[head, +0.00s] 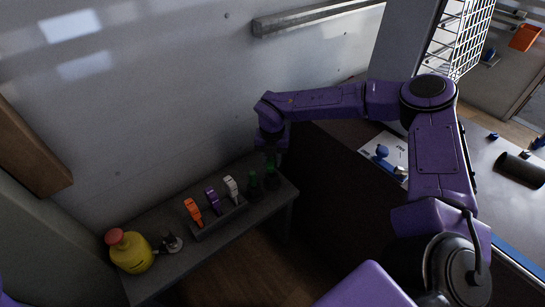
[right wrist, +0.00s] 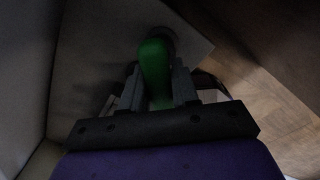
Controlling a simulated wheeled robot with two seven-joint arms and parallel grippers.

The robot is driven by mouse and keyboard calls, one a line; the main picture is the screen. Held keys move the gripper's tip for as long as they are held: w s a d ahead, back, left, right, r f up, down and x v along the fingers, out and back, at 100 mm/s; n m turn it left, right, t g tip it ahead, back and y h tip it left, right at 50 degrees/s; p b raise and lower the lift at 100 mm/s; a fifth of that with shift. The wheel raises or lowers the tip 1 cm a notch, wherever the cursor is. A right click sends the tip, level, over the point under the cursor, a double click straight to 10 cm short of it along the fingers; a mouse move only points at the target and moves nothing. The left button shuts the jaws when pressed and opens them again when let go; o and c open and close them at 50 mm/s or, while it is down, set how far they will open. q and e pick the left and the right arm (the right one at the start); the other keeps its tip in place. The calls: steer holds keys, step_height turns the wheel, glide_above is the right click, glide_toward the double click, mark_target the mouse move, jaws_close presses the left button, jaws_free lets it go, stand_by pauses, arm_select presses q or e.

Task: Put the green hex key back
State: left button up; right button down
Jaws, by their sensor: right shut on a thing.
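My right gripper (head: 271,150) reaches down over the right end of a low grey bench against the wall. In the right wrist view its two fingers (right wrist: 157,88) are shut on a green rounded handle (right wrist: 155,68), which I take as the green hex key. The handle's far end is in shadow near the bench top. In the head view a dark green thing (head: 272,178) shows under the gripper, and another (head: 253,184) stands just left of it. Both are too dark to make out fully. My left gripper is out of view.
On the bench (head: 285,197), a grey rack (head: 220,219) holds orange (head: 193,212), purple (head: 213,201) and white (head: 231,189) handled things. A yellow container with a red top (head: 131,251) stands at the left end. A dark table (head: 345,179) is on the right.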

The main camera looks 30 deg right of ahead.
steer(key=shift+f+b, duration=0.4)
steer(key=shift+f, duration=0.3)
jaws_free()
steer(key=shift+r, duration=0.15)
steer(key=shift+s+r+p, duration=0.1)
steer(key=shift+r+p, duration=4.25)
steer(key=shift+r, duration=0.6)
step_height(320, 180, up, 10)
steer(key=shift+r+p, duration=0.25)
steer(key=shift+p, duration=0.1)
